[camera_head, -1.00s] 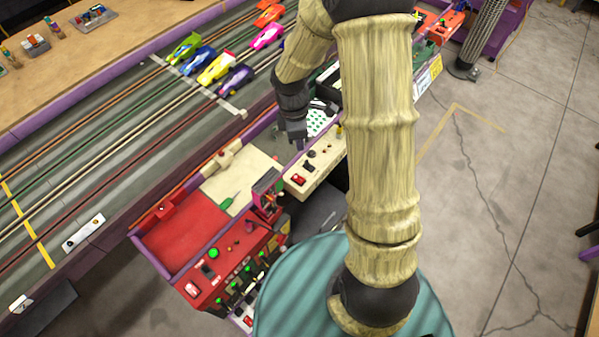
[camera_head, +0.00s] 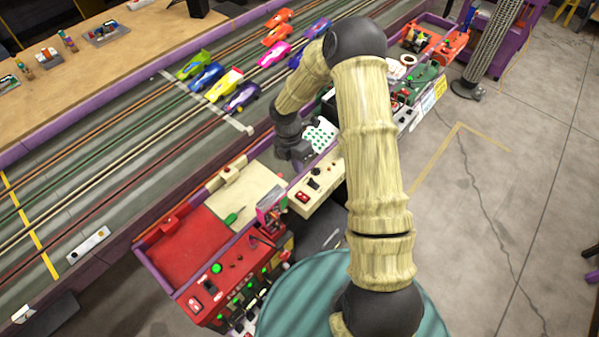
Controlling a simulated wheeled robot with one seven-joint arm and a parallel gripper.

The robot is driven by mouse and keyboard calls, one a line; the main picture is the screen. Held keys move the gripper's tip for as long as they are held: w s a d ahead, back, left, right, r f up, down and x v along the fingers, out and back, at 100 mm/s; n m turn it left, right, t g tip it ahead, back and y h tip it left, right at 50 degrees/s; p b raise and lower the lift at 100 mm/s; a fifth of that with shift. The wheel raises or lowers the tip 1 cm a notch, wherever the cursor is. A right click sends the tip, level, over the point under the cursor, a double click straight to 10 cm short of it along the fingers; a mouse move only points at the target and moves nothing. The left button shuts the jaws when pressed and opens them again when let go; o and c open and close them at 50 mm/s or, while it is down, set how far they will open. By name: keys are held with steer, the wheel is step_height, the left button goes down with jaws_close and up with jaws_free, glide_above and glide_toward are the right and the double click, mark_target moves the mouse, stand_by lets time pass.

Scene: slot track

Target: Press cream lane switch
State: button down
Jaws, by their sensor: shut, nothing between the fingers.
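The cream station has a cream control panel (camera_head: 323,184) facing me, with a red rocker switch (camera_head: 302,197), a dark switch (camera_head: 314,184) and a small dark knob (camera_head: 316,171). A cream block (camera_head: 230,174) sits on the rail behind the cream tray floor (camera_head: 245,194). I cannot tell from labels which of these is the lane switch. My gripper (camera_head: 297,156) is dark, shut and empty. It points down beside the cream panel's track side, past the red rocker in the picture. Its fingertips are small, and I cannot tell their height. My arm covers the panel's right end.
A red station (camera_head: 180,253) with green buttons adjoins on the left, with a red block (camera_head: 169,226) on its rail. Slot cars (camera_head: 242,97) stand on the track (camera_head: 120,150) behind.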

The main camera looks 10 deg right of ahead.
mark_target(306, 197)
steer(key=p+x, duration=0.2)
steer(key=x, duration=1)
steer(key=shift+f, duration=0.35)
steer(key=shift+d, duration=0.1)
